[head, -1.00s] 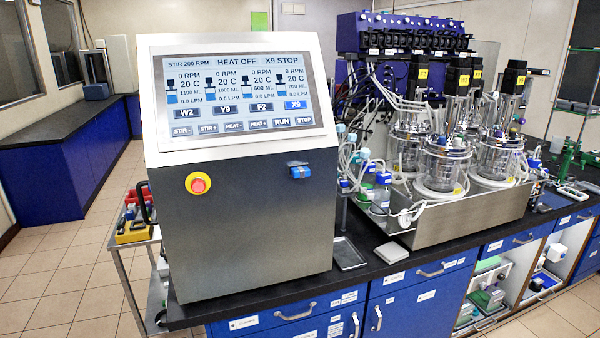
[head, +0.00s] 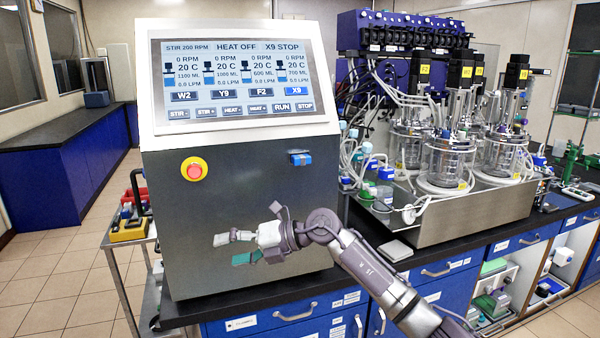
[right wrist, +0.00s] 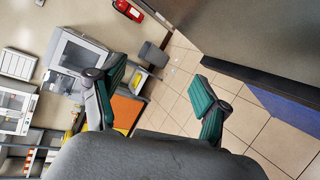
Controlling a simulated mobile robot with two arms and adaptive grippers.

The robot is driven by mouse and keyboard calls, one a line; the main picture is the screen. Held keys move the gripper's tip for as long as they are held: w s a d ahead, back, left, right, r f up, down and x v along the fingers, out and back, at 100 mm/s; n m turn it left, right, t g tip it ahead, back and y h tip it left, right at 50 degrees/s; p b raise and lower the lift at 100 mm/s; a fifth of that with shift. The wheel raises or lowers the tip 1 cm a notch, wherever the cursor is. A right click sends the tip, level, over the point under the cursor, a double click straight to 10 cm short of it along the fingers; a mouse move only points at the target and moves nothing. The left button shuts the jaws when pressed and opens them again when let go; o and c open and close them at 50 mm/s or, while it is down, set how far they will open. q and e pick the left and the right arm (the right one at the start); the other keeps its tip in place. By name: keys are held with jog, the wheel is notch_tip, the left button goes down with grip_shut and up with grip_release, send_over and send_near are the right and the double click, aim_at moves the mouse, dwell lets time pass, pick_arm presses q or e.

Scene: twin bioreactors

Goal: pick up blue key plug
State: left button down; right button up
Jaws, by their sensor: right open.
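The blue key plug (head: 301,158) sits in the front face of the grey control cabinet, below the right part of its screen. My right gripper (head: 234,248) is in front of the cabinet's lower face, below and left of the plug and apart from it. Its fingers are spread and empty. In the right wrist view the green-padded fingers (right wrist: 160,100) stand wide apart with nothing between them, and the plug is not in that view. My left gripper does not show in these views.
The cabinet (head: 240,190) stands on a black bench and carries a red stop button (head: 194,170) and a tilted touchscreen (head: 237,75). Glass bioreactors (head: 445,160) with tubing stand in a steel tray to the right. A cart with tools (head: 130,225) is at left.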

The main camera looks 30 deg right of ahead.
jog(key=s+d+r+n+t+h+b, duration=0.2)
jog(key=s+d+r+n+h, duration=0.1)
jog(key=d+r+h, duration=0.55)
jog(key=m+t+h, duration=0.3)
jog(key=h, duration=0.3)
send_near(303, 158)
jog(key=p+x, duration=0.1)
jog(key=x, duration=0.3)
jog(key=shift+w+d, duration=0.15)
jog(key=shift+d, duration=0.05)
jog(key=p+x, duration=0.2)
jog(key=x, duration=0.2)
jog(key=shift+w+a+f, duration=0.1)
jog(key=shift+w+f, duration=0.1)
jog(key=shift+w, duration=0.15)
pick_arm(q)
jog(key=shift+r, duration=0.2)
pick_arm(e)
jog(key=c, duration=1.2)
jog(key=shift+s, duration=0.1)
